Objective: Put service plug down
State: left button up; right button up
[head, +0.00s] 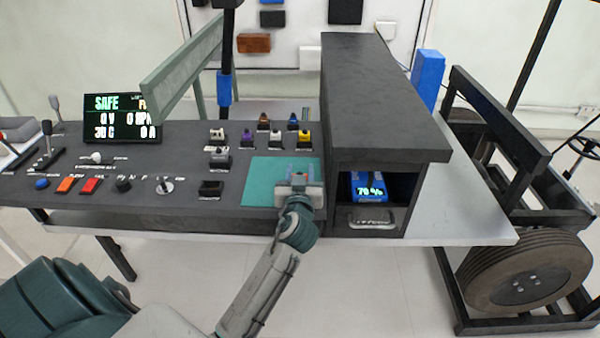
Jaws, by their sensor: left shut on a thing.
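My left gripper (299,178) reaches up from the bottom of the head view and is over the right part of a teal mat (262,175) on the dark console. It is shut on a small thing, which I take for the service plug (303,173). I cannot tell whether the plug touches the mat. My right gripper is not in view.
A black housing (378,95) stands just right of the gripper, with a blue unit reading 70 % (369,186) in its opening. Several coloured plugs stand behind the mat. A black socket (211,188) is left of it. The mat's left part is clear.

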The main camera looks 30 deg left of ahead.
pick_arm(q)
jog(key=o, duration=1)
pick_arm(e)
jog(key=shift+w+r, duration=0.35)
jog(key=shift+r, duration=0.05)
pick_arm(q)
jog(key=shift+r, duration=0.1)
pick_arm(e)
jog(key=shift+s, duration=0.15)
pick_arm(q)
jog(key=b+v, duration=0.1)
jog(key=v, duration=1.1)
jog(key=shift+b, duration=0.4)
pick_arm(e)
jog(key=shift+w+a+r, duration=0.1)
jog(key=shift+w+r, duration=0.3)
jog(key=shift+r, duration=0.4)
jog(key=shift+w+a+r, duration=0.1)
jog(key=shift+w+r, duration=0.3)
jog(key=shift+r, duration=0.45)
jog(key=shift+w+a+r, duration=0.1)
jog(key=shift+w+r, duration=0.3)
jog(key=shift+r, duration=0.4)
